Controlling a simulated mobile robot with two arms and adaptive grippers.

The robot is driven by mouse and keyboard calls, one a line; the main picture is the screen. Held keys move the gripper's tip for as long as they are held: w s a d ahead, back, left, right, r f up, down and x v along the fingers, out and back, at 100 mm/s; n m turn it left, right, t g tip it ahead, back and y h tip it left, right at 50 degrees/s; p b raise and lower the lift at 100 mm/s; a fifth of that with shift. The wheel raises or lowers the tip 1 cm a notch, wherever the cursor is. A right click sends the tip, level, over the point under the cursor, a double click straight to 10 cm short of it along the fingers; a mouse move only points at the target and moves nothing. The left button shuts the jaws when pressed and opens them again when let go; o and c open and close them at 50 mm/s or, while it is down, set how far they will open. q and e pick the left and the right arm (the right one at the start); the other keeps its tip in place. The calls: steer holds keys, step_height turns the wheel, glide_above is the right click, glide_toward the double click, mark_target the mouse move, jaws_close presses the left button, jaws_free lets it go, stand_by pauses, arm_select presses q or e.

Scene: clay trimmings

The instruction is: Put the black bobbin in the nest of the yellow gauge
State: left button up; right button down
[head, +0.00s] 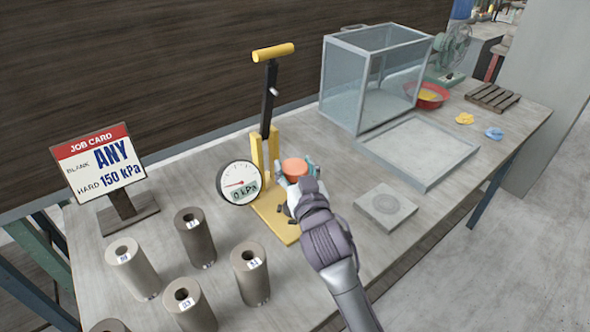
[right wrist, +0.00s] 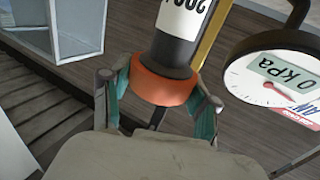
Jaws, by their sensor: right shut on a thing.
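The bobbin (right wrist: 170,48) has a dark body with a white label and an orange end (head: 295,166). My right gripper (head: 296,172) is shut on the orange end, with a finger on each side in the right wrist view (right wrist: 160,95). It holds the bobbin over the base of the yellow gauge (head: 279,228), near the yellow post. The gauge's dial (head: 239,184) reads 0 kPa and also shows in the right wrist view (right wrist: 275,75). My gripper hides the nest and the bobbin's lower end, so I cannot tell whether they touch. My left gripper is out of view.
Several brown-grey hollow cylinders (head: 194,238) stand at the front left by the job card (head: 98,163). A glass box (head: 345,85), a shallow grey tray (head: 455,165) and a flat square block with a round mark (head: 370,205) lie to the right. A tall lever (head: 270,90) rises behind.

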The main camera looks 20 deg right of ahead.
steer(key=shift+f, duration=0.25)
steer(key=shift+f, duration=0.15)
steer(key=shift+c, duration=1.4)
jaws_free()
steer(key=shift+s, duration=0.1)
steer(key=s+b, duration=0.1)
steer(key=s, duration=1.1)
steer(key=shift+a, duration=0.3)
